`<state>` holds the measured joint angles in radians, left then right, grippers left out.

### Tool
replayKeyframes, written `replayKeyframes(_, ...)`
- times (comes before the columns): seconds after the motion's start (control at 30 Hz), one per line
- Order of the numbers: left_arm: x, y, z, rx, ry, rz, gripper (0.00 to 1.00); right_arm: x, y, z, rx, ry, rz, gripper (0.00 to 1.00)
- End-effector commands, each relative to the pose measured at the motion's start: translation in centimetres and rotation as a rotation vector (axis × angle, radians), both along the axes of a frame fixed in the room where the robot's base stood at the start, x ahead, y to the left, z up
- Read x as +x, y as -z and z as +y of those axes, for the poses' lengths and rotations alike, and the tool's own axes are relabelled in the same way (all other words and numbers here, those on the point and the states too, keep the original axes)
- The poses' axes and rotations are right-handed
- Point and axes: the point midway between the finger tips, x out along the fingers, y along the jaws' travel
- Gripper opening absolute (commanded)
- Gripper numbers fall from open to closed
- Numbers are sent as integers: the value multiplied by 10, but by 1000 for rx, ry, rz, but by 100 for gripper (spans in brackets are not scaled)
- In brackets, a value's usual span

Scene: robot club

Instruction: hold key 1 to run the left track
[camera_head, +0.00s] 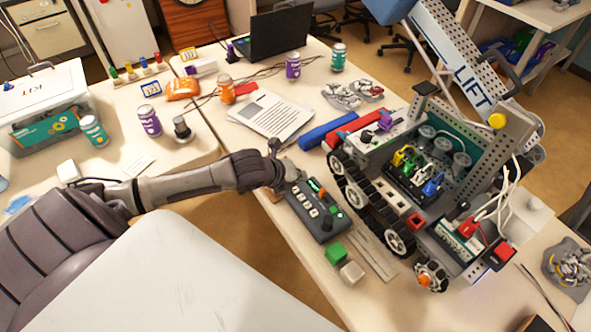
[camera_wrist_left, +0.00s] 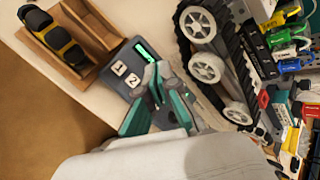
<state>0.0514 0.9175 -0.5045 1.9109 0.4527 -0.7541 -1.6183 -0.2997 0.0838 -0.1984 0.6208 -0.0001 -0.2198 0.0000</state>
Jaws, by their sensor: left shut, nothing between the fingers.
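A dark control box (camera_head: 320,222) with white keys, a green display and a knob lies on the table beside a tracked robot (camera_head: 455,170). In the left wrist view the box (camera_wrist_left: 116,86) shows white key 1 (camera_wrist_left: 119,68) and key 2 (camera_wrist_left: 132,80); my fingers hide the other keys. My left gripper (camera_head: 278,160) is shut and empty at the box's far end. In the left wrist view its teal fingers (camera_wrist_left: 158,72) come together over the box, beside key 2; I cannot tell whether they touch it. The robot's near black track (camera_head: 372,205) has pale wheels (camera_wrist_left: 207,68). My right gripper is not in view.
A green cube (camera_head: 335,252) and a beige cube (camera_head: 351,273) lie just in front of the box. A blue tube (camera_head: 328,130) and papers (camera_head: 272,115) lie behind it. The tracked robot blocks the right side. A gap separates the two tables.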

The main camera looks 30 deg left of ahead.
Motion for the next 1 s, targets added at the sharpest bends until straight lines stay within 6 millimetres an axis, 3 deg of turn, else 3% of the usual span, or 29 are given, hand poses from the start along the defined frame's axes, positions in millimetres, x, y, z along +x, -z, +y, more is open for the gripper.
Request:
replayKeyframes(0.1,14,-8,22,92,77,-44,0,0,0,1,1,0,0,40)
replayKeyframes(0.23,20,-12,31,134,112,-64,0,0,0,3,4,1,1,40)
replayKeyframes(0.67,20,-11,32,139,118,-67,0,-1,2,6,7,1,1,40)
replayKeyframes(1.0,20,19,32,138,117,-65,0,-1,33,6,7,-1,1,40)
